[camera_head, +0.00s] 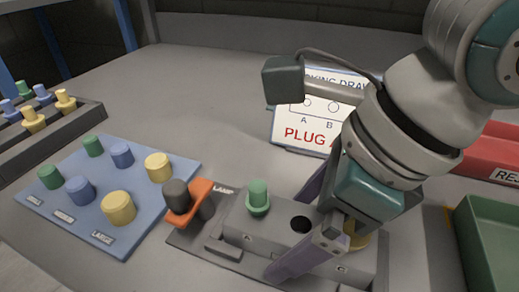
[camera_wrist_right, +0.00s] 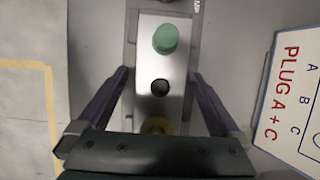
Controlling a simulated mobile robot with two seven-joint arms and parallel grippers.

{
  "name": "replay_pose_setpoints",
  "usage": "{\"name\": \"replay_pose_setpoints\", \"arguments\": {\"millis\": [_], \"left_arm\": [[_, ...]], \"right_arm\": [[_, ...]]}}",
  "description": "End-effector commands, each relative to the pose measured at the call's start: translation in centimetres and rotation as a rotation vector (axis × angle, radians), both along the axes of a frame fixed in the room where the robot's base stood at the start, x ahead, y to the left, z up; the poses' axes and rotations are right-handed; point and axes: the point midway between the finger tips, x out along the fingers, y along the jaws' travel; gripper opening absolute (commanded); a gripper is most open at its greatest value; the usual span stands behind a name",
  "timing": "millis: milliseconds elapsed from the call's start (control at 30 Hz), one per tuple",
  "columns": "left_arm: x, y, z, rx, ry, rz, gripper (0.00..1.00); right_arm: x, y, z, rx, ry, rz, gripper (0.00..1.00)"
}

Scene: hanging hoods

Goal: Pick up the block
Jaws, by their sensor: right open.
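The grey block (camera_head: 275,222) sits in a fixture on the table, and it also shows in the right wrist view (camera_wrist_right: 180,70). A green plug (camera_head: 258,195) stands at one end of its top. The middle hole (camera_head: 300,224) is empty. A yellow plug (camera_wrist_right: 156,126) is at the other end, partly hidden by my right gripper. My right gripper (camera_wrist_right: 160,74) is open, with one purple finger on each side of the block. I cannot tell whether the fingers touch it. My left gripper is not in view.
An orange and dark clamp-like part (camera_head: 187,200) stands beside the block's left end. A blue tray (camera_head: 140,215) of colored plugs lies left. A sign (camera_head: 290,125) reading "PLUG A + C" stands behind. A green bin (camera_head: 490,235) and a red bin (camera_head: 500,150) are right.

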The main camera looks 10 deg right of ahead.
Motion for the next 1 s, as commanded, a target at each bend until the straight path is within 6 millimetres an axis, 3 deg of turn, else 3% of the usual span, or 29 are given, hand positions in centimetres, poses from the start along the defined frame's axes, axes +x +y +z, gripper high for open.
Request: {"name": "replay_pose_setpoints", "arguments": {"millis": [100, 900, 1000], "left_arm": [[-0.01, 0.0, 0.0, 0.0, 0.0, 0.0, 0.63], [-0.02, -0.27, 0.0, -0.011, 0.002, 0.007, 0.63], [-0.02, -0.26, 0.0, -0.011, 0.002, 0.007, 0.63]], "right_arm": [[-0.01, 0.0, 0.04, 0.0, 0.0, 0.0, 0.98], [-0.01, 0.01, 0.1, 0.001, 0.0, 0.0, 0.08], [-0.01, 0.01, 0.1, 0.001, 0.0, 0.0, 0.0]]}}
